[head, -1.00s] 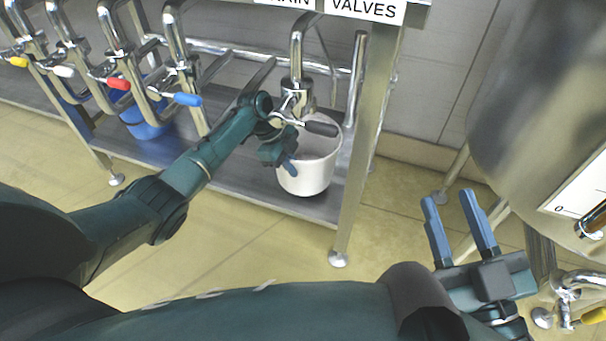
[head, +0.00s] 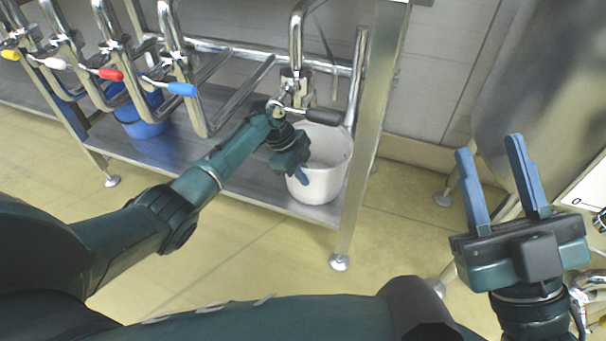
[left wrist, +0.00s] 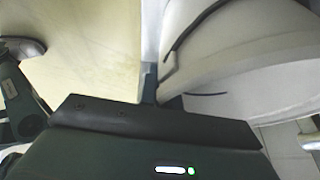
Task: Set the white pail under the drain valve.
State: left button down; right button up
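The white pail (head: 322,180) stands upright on the lower steel shelf, near its right end. It is below the drain valve (head: 293,88), whose spout end is hidden behind the valve and arm. My left gripper (head: 301,176) is at the pail's front left side, with one blue finger showing against the outer wall. In the left wrist view, the pail (left wrist: 245,70) fills the right side, and one finger (left wrist: 148,85) is beside its wall. The other finger is not clear, so its grip cannot be told. My right gripper (head: 508,185) is open and empty, away from the pail.
A blue pail (head: 143,128) stands further left on the shelf (head: 225,165). A steel post (head: 362,150) rises just right of the white pail. Valves with coloured handles line the left. A large steel tank (head: 540,70) stands at right. The floor in front is clear.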

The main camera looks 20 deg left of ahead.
pick_arm(q)
jog(key=c, duration=1.6)
grip_release()
pick_arm(e)
jog(key=shift+r, duration=0.1)
